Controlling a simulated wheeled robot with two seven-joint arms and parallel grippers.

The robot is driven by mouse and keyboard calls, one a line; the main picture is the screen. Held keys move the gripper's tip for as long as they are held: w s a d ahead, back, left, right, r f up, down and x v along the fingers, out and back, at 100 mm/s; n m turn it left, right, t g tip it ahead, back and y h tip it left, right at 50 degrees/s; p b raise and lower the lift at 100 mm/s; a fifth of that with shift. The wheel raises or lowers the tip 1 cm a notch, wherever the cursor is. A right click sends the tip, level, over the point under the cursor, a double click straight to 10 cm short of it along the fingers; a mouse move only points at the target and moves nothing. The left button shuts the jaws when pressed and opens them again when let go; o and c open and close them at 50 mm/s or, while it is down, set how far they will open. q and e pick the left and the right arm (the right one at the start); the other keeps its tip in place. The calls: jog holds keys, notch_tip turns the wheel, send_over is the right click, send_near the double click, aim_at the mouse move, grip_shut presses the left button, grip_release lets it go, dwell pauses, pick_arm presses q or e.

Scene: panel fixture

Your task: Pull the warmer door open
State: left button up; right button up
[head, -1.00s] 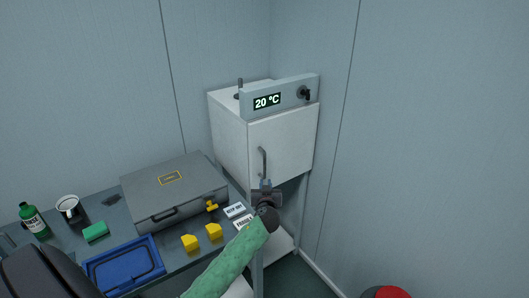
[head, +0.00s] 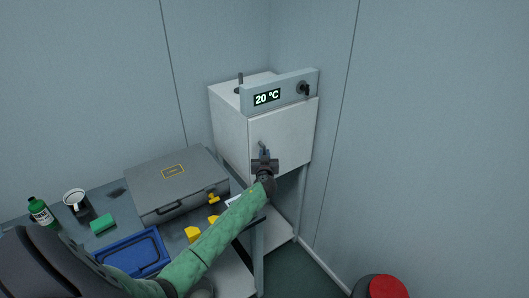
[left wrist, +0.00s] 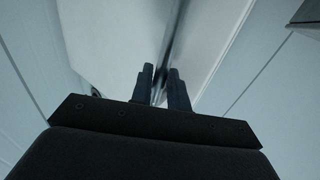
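The warmer (head: 230,125) is a white box on a stand in the corner, with a grey panel reading 20 °C on top. Its white door (head: 290,133) is shut. The grey bar handle (head: 262,145) is on the door's left side; its lower part is hidden by my gripper. My left gripper (head: 264,156) is at the handle, in front of the door. In the left wrist view its two fingers (left wrist: 162,80) are apart, with a dark strip, seemingly the handle, between them. Firm contact is not visible. My right gripper is not in view.
A table at the left holds a grey case (head: 178,183), a blue tray (head: 133,253), yellow blocks (head: 193,234), a green block (head: 102,223), a mug (head: 75,200) and a green bottle (head: 40,211). A red-topped bin (head: 388,287) stands at lower right. Walls close the corner.

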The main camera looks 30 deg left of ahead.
pick_arm(q)
jog(key=shift+w+a, duration=0.1)
jog(key=shift+w, duration=0.1)
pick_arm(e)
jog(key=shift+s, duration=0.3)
pick_arm(q)
jog(key=shift+c, duration=0.5)
grip_shut()
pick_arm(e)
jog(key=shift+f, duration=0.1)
